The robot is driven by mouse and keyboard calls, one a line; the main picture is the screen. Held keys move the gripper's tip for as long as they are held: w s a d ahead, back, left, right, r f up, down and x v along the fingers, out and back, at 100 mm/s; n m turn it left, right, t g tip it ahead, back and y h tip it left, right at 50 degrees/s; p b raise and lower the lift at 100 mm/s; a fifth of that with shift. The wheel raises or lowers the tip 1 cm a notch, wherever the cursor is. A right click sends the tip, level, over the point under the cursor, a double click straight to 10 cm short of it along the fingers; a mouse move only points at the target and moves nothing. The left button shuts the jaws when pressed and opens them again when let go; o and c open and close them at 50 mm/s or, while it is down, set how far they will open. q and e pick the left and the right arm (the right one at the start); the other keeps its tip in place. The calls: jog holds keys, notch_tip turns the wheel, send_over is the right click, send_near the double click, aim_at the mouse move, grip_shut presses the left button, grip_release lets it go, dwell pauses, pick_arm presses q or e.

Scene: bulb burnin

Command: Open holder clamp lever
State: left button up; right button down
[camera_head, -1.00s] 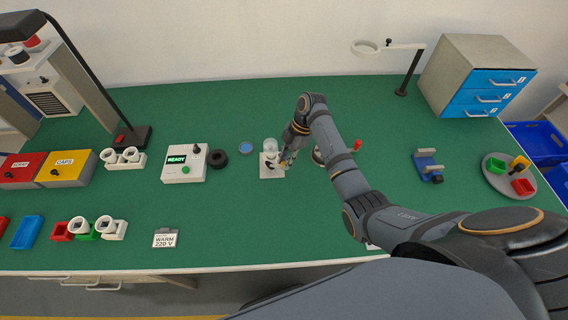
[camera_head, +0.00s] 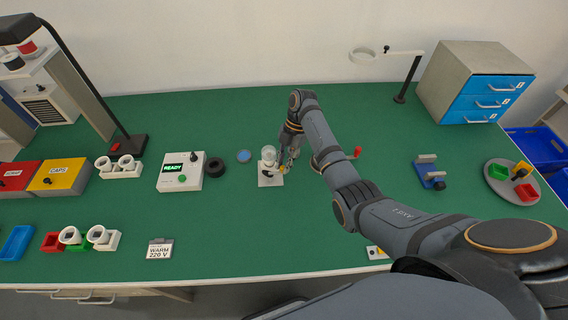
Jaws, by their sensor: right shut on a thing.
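The bulb holder (camera_head: 269,182) is a white block on the green bench, left of my right arm, with a clear glass bulb (camera_head: 268,153) standing upright in it. My right gripper (camera_head: 284,167) reaches down at the holder's right side. It is shut on the small clamp lever there; a bit of yellow shows by the fingertips, but the fingers hide most of the lever and its exact angle cannot be told. My left gripper is not in view.
A white tester reading READY (camera_head: 180,171) and a black ring (camera_head: 215,167) stand left of the holder. A blue disc (camera_head: 243,156) lies behind it. The bench front is mostly clear.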

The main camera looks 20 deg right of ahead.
jog(key=c, duration=1.3)
grip_release()
